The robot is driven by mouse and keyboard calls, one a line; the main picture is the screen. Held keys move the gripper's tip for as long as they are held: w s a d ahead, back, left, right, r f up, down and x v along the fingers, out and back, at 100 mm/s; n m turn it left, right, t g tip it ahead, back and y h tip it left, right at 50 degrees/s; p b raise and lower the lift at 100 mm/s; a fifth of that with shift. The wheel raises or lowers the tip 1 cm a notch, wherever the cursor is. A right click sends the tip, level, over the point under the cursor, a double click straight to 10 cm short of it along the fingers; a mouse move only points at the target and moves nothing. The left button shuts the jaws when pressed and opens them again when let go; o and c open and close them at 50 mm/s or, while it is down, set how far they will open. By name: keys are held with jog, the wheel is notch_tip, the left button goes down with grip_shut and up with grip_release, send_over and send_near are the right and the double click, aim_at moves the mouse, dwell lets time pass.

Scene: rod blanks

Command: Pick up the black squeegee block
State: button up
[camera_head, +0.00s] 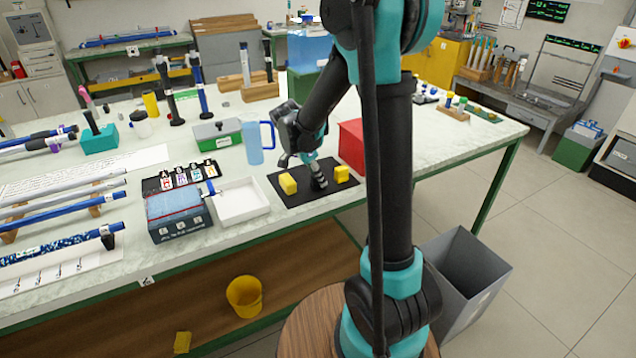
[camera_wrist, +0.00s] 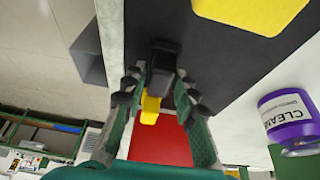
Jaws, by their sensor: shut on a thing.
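The black squeegee block (camera_wrist: 162,66) is between my fingertips in the wrist view, with the dark mat behind it. My gripper (camera_wrist: 158,84) is shut on it, one finger on each side. In the head view my gripper (camera_head: 318,180) points down over the dark mat (camera_head: 300,199), between two yellow blocks. The squeegee block is hard to make out there against the mat and fingers. I cannot tell whether it is clear of the mat.
One yellow block (camera_head: 288,184) is left of my gripper, another (camera_head: 342,173) right. A red box (camera_head: 352,146) stands behind on the right, a blue jug (camera_head: 255,144) behind on the left. A white tray (camera_head: 241,201) lies left of the mat. The table's front edge is close.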

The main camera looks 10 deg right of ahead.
grip_shut()
dwell(0.3)
notch_tip(320, 180, up, 20)
dwell(0.5)
